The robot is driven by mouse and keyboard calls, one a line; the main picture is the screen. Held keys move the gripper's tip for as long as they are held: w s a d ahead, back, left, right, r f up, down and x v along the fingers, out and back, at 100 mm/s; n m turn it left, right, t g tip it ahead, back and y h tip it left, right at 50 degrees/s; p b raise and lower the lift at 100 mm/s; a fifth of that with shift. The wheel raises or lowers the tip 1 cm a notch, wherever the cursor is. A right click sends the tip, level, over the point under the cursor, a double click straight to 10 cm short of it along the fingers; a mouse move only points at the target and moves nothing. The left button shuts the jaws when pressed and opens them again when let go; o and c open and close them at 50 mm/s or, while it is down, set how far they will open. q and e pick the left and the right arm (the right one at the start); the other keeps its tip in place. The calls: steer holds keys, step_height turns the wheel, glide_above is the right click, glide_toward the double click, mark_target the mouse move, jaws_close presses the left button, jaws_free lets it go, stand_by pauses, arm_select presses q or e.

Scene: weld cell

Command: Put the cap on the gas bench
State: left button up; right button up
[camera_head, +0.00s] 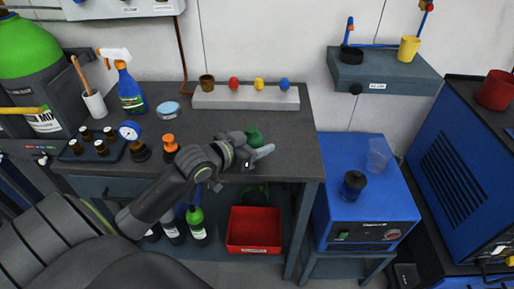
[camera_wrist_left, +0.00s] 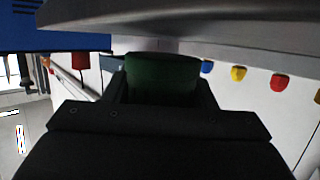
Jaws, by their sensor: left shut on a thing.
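My left gripper (camera_head: 257,149) is shut on a green cap (camera_head: 253,135) near the front right edge of the dark gas bench (camera_head: 300,150). In the left wrist view the green cap (camera_wrist_left: 163,78) sits between the two dark fingers. The head view does not show clearly whether the cap is above the bench top or touching it. My right gripper is not in view.
A grey block (camera_head: 246,98) with brown, red, yellow and blue pieces stands at the back of the bench. A spray bottle (camera_head: 130,92), a gauge (camera_head: 130,132) and an orange-topped piece (camera_head: 169,142) stand left. A red bin (camera_head: 254,230) is below. The bench's right part is clear.

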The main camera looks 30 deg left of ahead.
arm_select(q)
steer(key=shift+f, duration=0.7)
steer(key=o, duration=1)
steer(key=shift+f, duration=0.1)
